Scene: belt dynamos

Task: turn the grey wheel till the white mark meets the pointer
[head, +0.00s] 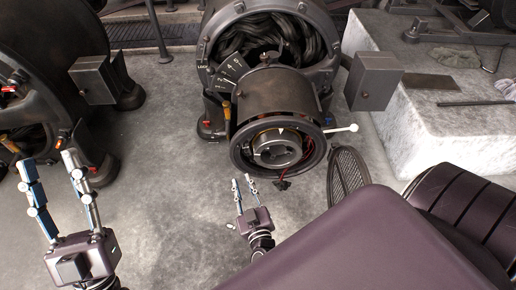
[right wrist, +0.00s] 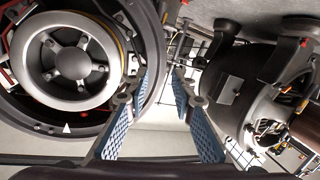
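The grey wheel (head: 277,150) sits inside the dark round housing (head: 238,155) at the front of the middle dynamo. In the right wrist view the spoked wheel (right wrist: 68,62) is at the upper left. A white triangle (head: 281,130) shows above the wheel's hub and also in the right wrist view (right wrist: 67,128), just outside the wheel's rim; it looks like the pointer. I cannot make out a separate white mark on the wheel. My right gripper (head: 243,181) is open and empty, below and left of the wheel, apart from it. My left gripper (head: 48,162) is open and empty at the far left.
A white-tipped lever (head: 342,128) sticks out right of the housing. A round mesh cover (head: 347,172) stands at lower right. A numbered plate marked LOCK (head: 228,72) is above left. A second dynamo (head: 45,70) stands left, a stone block (head: 440,110) right. Floor between is clear.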

